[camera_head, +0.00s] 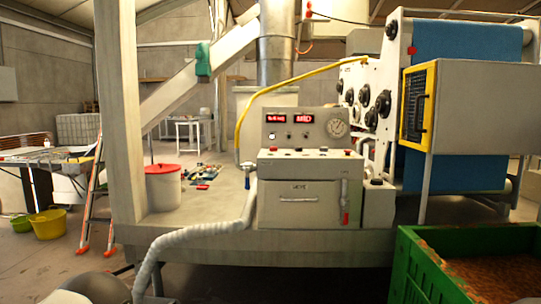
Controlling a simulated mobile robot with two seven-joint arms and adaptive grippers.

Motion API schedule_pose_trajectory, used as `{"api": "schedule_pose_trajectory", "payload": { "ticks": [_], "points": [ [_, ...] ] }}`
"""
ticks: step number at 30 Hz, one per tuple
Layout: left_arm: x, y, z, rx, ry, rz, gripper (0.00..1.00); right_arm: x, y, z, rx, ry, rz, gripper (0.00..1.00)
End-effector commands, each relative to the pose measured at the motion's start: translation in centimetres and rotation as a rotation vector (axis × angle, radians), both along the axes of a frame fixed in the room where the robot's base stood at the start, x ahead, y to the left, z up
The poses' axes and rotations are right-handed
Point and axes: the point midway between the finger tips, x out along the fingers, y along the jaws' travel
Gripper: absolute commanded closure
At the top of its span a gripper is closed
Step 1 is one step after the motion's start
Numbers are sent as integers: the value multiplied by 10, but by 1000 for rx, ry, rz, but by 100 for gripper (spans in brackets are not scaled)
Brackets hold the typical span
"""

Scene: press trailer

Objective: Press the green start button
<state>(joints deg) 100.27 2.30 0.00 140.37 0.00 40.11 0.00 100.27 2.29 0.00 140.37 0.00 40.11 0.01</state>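A light-grey control console (300,188) stands on the raised platform in the middle of the view. Its sloped top carries a row of small buttons, including a red one (273,149) on the left and a red one (347,152) on the right. The buttons between are too small for me to tell a green one for sure. The upright panel (304,128) behind has two red-lit displays and a round dial. Neither of my grippers is in view. Rounded grey shapes at the bottom left may be parts of my arm.
A pale hose (190,235) runs down left of the console. A green crate (418,262) with brown contents stands front right. A wooden post (122,110) and a red-lidded bucket (163,188) stand left. The platform edge (255,243) runs below the console.

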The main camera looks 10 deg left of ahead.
Motion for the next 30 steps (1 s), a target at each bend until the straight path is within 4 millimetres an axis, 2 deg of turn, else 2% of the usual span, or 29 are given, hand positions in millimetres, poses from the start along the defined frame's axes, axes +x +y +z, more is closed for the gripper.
{"api": "schedule_pose_trajectory", "payload": {
  "ticks": [1, 3, 4, 30],
  "points": [
    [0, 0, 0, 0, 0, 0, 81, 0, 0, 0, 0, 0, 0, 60],
    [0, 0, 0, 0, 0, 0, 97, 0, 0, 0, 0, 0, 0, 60],
    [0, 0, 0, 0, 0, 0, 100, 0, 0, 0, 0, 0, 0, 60],
    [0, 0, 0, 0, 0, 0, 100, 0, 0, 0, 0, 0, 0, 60]
  ]
}}
